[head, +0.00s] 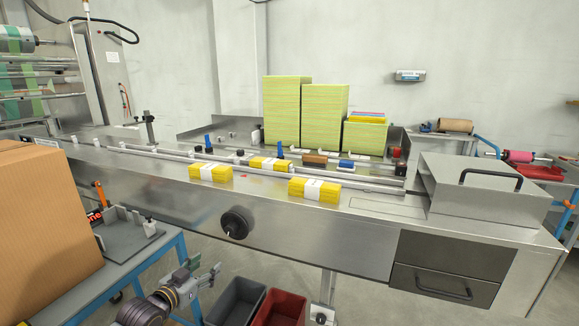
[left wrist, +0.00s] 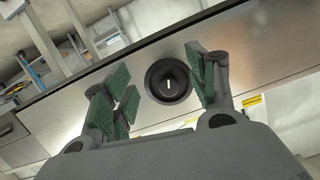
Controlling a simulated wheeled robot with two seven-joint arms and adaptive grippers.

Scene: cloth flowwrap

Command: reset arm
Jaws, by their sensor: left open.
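My left gripper (head: 188,270) is low in the head view, in front of the steel machine and right of the blue-framed cart. It is empty. In the left wrist view its green-padded fingers (left wrist: 160,92) stand wide apart, with the machine's round black knob (left wrist: 168,81) showing between them, some distance beyond. The same knob (head: 236,223) is on the machine's front face in the head view. My right gripper is not in view.
The steel machine (head: 160,190) spans the view, with yellow banded cloth packs (head: 210,173) (head: 314,190) on top. A cardboard box (head: 45,225) stands on the cart (head: 130,258) at left. Grey (head: 235,302) and red (head: 280,308) bins stand on the floor below.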

